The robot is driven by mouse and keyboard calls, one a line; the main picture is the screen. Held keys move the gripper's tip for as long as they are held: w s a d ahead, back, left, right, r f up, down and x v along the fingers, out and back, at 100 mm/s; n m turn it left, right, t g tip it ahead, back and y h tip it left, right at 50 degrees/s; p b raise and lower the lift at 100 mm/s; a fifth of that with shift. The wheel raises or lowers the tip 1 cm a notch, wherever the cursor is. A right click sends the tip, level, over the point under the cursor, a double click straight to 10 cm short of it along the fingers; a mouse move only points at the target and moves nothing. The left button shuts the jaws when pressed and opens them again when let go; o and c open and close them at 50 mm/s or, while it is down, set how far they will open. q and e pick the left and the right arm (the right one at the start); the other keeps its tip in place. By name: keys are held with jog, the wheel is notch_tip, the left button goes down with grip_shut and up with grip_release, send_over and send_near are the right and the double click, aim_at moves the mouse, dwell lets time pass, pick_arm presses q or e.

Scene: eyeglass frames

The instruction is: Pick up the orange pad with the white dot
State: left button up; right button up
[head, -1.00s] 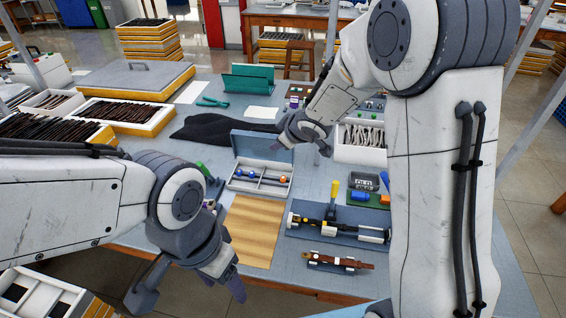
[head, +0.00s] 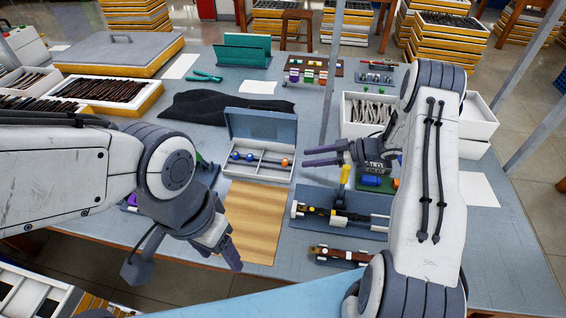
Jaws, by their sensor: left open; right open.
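A small orange pad (head: 285,162) sits in the right part of an open grey case (head: 262,177), beside two blue pads. Whether it bears a white dot is too small to tell. My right gripper (head: 307,156) is open and empty. Its fingers point left, and their tips appear just right of the case and the orange pad; the height between them is unclear. My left gripper (head: 229,240) is open and empty over the left edge of the wooden board (head: 256,215), in front of the case.
A blue mat (head: 368,228) with a clamped frame and a yellow-handled tool lies right of the board. A brown part (head: 340,257) lies in front of it. Black cloth (head: 205,107) lies behind the case. A thin post (head: 328,95) stands behind my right gripper.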

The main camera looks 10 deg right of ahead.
aim_at(288, 161)
jog(key=shift+x, duration=0.85)
jog(key=shift+p+x, duration=0.65)
jog(key=shift+x, duration=2.1)
jog(key=shift+w+d+f, duration=0.1)
grip_shut()
